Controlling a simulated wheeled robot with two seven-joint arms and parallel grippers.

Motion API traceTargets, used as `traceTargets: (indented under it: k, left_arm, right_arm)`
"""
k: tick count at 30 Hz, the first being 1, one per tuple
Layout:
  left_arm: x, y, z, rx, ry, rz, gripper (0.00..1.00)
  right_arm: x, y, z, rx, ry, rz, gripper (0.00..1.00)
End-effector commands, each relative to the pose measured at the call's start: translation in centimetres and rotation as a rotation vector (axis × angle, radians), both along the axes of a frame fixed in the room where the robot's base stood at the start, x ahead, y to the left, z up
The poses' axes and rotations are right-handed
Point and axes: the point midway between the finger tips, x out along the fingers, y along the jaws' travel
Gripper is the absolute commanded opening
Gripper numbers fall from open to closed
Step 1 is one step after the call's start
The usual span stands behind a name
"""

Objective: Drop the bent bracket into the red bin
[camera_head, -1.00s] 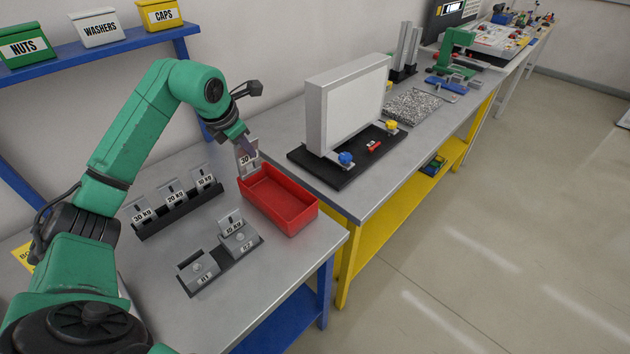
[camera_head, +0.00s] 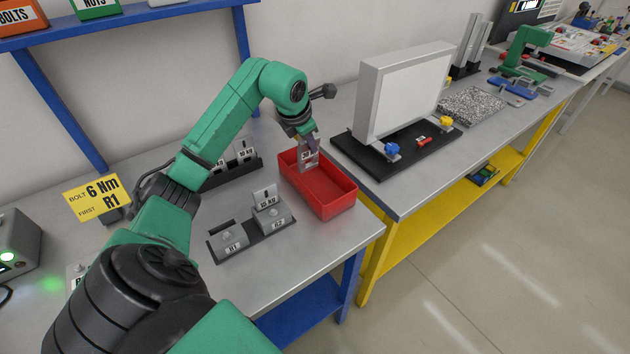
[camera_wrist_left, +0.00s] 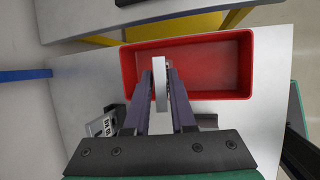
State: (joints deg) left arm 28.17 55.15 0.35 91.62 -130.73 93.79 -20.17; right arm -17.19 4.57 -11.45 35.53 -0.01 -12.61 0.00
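The bent bracket (camera_head: 309,160) is a small grey metal piece with a white label, too small to read surely. My left gripper (camera_head: 307,146) is shut on it and holds it over the back left part of the red bin (camera_head: 337,204). In the left wrist view the bracket (camera_wrist_left: 160,84) is a pale upright strip between the two fingers of the gripper (camera_wrist_left: 159,90). The red bin (camera_wrist_left: 245,65) lies beyond it there, with its floor bare where it shows. How far the bracket is above the floor is hard to tell. My right gripper is not in view.
A black rack (camera_head: 238,173) with labelled plates stands left of the bin, partly behind my arm. A dark base with two grey blocks (camera_head: 270,215) stands in front of the bin. A black board with a white panel (camera_head: 402,95) stands behind right.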

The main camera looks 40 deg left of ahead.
Motion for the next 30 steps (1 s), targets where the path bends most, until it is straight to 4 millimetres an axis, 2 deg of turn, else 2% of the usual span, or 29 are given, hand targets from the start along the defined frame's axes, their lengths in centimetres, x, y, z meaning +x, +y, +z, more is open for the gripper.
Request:
traceTargets:
  k: [1, 2, 11, 14, 17, 25, 30]
  left_arm:
    - [0.0, 0.0, 0.1, 0.000, -0.001, 0.000, 0.46]
    - [0.0, 0.0, 0.1, 0.000, -0.001, 0.000, 0.54]
    - [0.0, 0.0, 0.0, 0.000, 0.001, 0.000, 0.54]
    - [-0.3, 0.0, 0.6, 0.002, -0.001, 0.001, 0.54]
    - [-0.9, -0.1, 2.0, 0.003, -0.003, 0.000, 0.54]
    - [-4.2, -0.9, 9.1, 0.003, -0.005, 0.001, 0.54]
    - [-5.8, -1.4, 12.3, 0.001, -0.003, 0.000, 0.54]
  right_arm:
    - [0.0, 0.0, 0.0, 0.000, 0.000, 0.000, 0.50]
    - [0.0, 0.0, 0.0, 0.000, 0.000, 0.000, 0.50]
    - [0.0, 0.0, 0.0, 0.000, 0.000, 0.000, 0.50]
    - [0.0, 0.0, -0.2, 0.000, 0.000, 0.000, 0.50]
    - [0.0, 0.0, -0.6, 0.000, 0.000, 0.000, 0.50]
    - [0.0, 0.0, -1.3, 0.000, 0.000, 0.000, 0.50]
    - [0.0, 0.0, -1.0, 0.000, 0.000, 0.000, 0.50]
